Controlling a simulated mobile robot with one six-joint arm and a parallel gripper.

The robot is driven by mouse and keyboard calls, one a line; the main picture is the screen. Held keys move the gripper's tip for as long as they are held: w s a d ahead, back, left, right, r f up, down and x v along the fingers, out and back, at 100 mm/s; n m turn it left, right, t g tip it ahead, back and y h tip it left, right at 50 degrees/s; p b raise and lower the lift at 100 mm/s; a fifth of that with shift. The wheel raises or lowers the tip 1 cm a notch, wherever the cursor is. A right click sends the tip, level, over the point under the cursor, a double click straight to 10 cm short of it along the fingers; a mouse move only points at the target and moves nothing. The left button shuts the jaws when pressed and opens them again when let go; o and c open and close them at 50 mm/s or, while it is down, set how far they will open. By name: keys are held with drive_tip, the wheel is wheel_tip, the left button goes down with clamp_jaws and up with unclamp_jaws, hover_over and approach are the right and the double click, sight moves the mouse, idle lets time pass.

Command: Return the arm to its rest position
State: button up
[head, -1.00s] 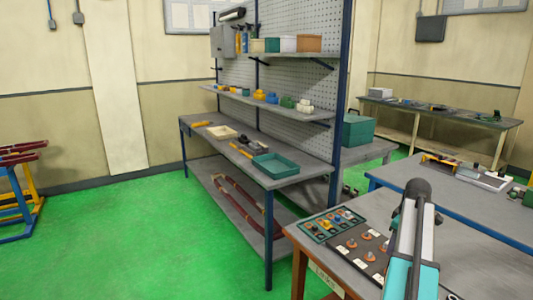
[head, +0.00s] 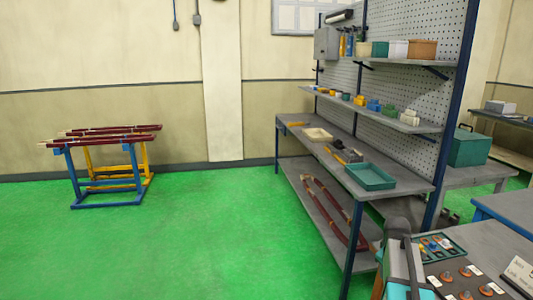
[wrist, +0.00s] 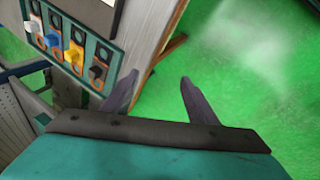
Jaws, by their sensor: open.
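My gripper (wrist: 160,95) shows in the wrist view with its two dark fingers spread apart and nothing between them. It is above the green floor, beside the edge of a table. In the head view part of my arm shows at the bottom right, in front of the near table; the gripper's fingers cannot be made out there.
A near table with a teal tray of terminals (head: 441,247) and several orange-brown parts is at the lower right. A workbench (head: 345,150) with pegboard shelves and a green tray (head: 370,176) stands behind. A blue and yellow rack (head: 105,170) stands left. Green floor between is clear.

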drive_tip(key=a+f, duration=0.9)
drive_tip(key=a, duration=0.3)
drive_tip(key=s+a+f+g+y+b, duration=0.1)
drive_tip(key=s+a+f, duration=0.3)
drive_tip(key=f, duration=0.2)
drive_tip(key=s+a+f+g+y+b, duration=0.1)
drive_tip(key=s+a+f, duration=0.25)
drive_tip(key=f, duration=0.25)
drive_tip(key=s+a+f+m+g+b, duration=0.1)
drive_tip(key=s+a+f+g, duration=0.1)
drive_tip(key=s+a+f, duration=0.2)
drive_tip(key=s+a+f+m+g+b, duration=0.1)
drive_tip(key=s+a+f, duration=0.3)
drive_tip(key=s+f, duration=0.7)
drive_tip(key=s+a+f+m+g+y+b, duration=0.1)
drive_tip(key=s+a+f+m+g, duration=0.2)
drive_tip(key=s+f, duration=0.5)
drive_tip(key=shift+s+a+f+g, duration=0.2)
drive_tip(key=shift+s+a+g, duration=0.65)
drive_tip(key=shift+s, duration=4)
drive_tip(key=shift+a+t, duration=0.2)
drive_tip(key=shift+t, duration=0.15)
drive_tip(key=shift+c, duration=0.3)
